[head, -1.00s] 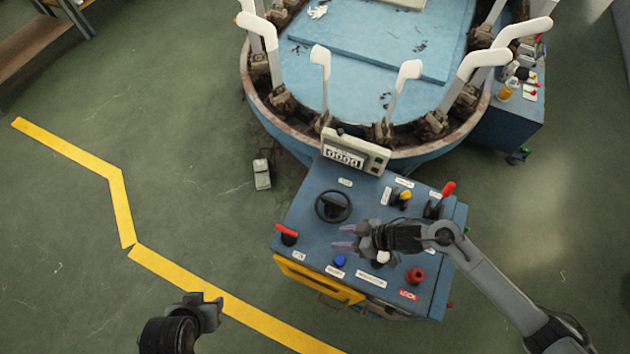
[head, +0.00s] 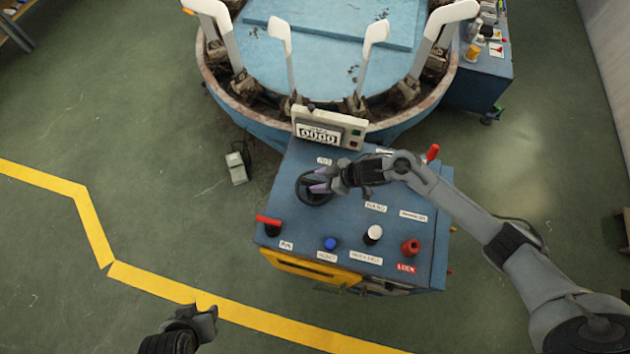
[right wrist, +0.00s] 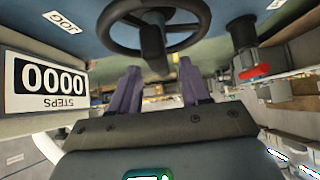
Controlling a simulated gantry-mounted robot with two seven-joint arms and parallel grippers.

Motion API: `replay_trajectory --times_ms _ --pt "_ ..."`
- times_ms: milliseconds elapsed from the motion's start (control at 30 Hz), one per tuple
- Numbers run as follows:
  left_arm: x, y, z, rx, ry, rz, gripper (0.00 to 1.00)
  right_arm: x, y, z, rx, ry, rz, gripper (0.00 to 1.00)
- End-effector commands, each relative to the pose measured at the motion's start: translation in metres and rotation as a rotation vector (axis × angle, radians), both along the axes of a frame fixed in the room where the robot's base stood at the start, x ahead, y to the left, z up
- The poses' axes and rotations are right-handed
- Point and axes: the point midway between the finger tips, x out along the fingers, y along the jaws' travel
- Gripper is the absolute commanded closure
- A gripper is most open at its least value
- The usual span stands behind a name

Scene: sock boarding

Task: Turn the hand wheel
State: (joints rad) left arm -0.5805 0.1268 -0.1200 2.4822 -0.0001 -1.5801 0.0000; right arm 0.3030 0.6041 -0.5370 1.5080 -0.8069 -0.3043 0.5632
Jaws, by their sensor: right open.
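The black hand wheel (head: 305,197) sits on the blue control panel, left of its middle in the head view. It also shows at the top of the right wrist view (right wrist: 186,43), with its spokes and hub visible. My right gripper (head: 322,181) is open at the wheel's right side, and its purple fingers overlap the wheel in the head view. In the right wrist view the two fingers (right wrist: 160,85) point towards the wheel's near rim, apart and with nothing held. Contact cannot be told. My left gripper (head: 200,320) is low in the head view, away from the panel.
The control panel (head: 300,230) carries a counter (head: 320,134) reading 0000, a red-handled lever (head: 268,221), a blue button (head: 330,243), a white knob (head: 373,234) and a red knob (head: 410,247). The round machine (head: 400,125) with white upright forms stands behind. Green floor lies open at left.

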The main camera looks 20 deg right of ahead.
Motion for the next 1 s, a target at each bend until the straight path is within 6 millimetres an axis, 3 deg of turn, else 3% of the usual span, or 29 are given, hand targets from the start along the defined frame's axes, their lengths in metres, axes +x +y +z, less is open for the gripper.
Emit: replay_trajectory --times_ms 200,600,900,1000 --pt "0.0 0.0 -0.004 0.0 0.001 0.0 0.57 0.009 0.011 -0.015 0.0 0.001 -0.001 0.53" --pt "0.0 -0.002 -0.004 -0.011 0.002 0.007 0.57 0.011 0.014 -0.018 -0.001 -0.001 0.0 0.53" --pt "0.0 -0.003 -0.004 -0.012 0.002 0.008 0.57 0.011 0.014 -0.018 0.0 -0.001 -0.001 0.99" --pt "0.0 -0.003 -0.004 -0.011 0.002 0.007 0.57 0.011 0.014 -0.018 0.0 -0.001 0.001 1.0"
